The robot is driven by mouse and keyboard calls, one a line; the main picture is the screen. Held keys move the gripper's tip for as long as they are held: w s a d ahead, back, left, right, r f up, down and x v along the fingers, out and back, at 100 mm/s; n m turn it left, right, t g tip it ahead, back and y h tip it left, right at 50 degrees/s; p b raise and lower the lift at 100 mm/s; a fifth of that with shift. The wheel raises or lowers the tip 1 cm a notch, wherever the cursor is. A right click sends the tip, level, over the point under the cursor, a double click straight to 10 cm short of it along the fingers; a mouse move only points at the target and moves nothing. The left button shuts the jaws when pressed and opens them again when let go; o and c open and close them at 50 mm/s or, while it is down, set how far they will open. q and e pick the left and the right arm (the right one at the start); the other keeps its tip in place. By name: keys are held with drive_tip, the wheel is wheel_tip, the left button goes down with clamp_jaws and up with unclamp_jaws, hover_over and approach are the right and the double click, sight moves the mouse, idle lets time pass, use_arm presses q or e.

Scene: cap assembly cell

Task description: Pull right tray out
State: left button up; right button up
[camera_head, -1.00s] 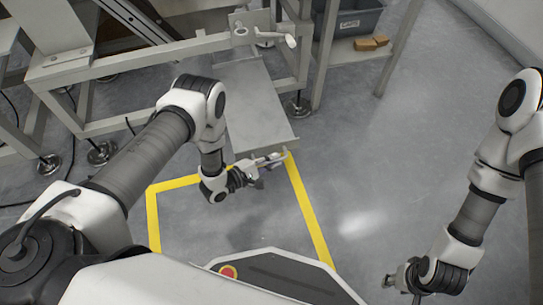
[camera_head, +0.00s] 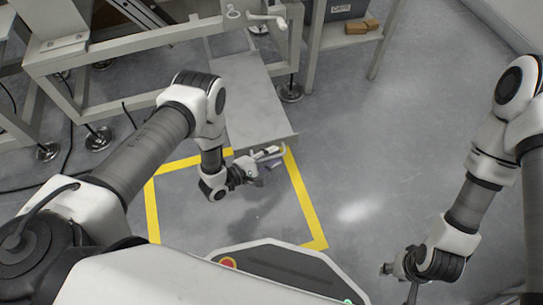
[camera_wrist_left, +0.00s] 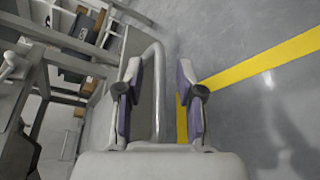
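The right tray (camera_head: 255,105) is a flat grey metal plate that sticks out of the frame over the floor. Its light bar handle (camera_wrist_left: 158,95) runs between the two fingers of my left gripper (camera_wrist_left: 160,95). The fingers, with purple pads, stand apart on either side of the bar, and a gap shows between the bar and the right-hand finger. The left gripper (camera_head: 262,164) is at the tray's front edge in the head view. My right gripper (camera_head: 397,268) is far right over bare floor, away from the tray; its fingers are too small to read.
The grey metal frame (camera_head: 150,38) stands behind the tray, with a crank handle (camera_head: 268,19) on its rail. A dark grey bin (camera_head: 341,9) and brown blocks (camera_head: 362,26) sit on a shelf behind. Yellow tape (camera_head: 305,205) marks the open floor in front.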

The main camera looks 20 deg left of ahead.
use_arm(q)
drive_tip(key=v, duration=1.2)
drive_tip(key=shift+r, duration=0.1)
